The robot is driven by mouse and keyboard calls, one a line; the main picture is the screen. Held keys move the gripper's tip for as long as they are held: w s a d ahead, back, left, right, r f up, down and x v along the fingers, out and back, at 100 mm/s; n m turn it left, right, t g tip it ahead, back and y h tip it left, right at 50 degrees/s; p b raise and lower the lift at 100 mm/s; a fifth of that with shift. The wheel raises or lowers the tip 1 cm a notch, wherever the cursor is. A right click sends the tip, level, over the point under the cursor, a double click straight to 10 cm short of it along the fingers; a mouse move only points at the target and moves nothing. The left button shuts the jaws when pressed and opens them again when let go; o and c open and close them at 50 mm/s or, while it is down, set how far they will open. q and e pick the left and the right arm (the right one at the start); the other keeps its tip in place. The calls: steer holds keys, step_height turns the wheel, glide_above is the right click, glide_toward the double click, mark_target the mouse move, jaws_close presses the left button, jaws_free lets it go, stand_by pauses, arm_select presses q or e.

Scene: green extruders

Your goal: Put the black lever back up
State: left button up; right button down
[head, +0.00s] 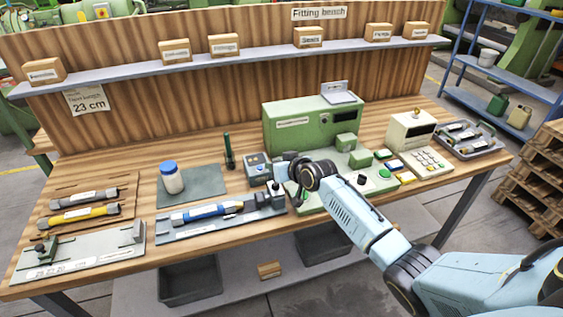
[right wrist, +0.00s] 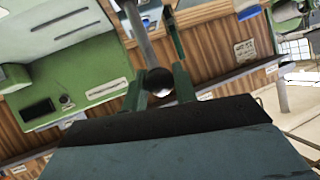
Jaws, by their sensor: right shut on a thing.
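The black lever has a round black knob (right wrist: 158,82) on a grey shaft (right wrist: 138,28), seen in the right wrist view. My right gripper (right wrist: 157,72) has its dark green fingers on either side of the knob and is shut on it. In the head view my right gripper (head: 279,182) is at the right end of a grey fixture (head: 185,234) that carries a blue tool (head: 205,211). My gripper and wrist hide much of the lever there, so its tilt is hard to tell. My left gripper is in neither view.
A green machine (head: 285,135) stands behind my right wrist. A small grey box with a screen (head: 256,168) is close to its left. A white jar with a blue lid (head: 172,177) stands on a dark mat farther left. The bench's front edge runs below the fixture.

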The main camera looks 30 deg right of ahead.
steer(key=shift+w+d+r+g, duration=0.15)
steer(key=shift+w+g, duration=0.15)
steer(key=shift+w, duration=0.75)
steer(key=shift+r, duration=0.1)
steer(key=c, duration=1.1)
jaws_free()
steer(key=shift+s, duration=0.1)
steer(key=shift+s+d, duration=0.1)
steer(key=shift+s, duration=0.15)
steer(key=v, duration=1.2)
steer(key=shift+s+r+p, duration=0.2)
steer(key=shift+s+p, duration=0.1)
steer(key=shift+p, duration=0.05)
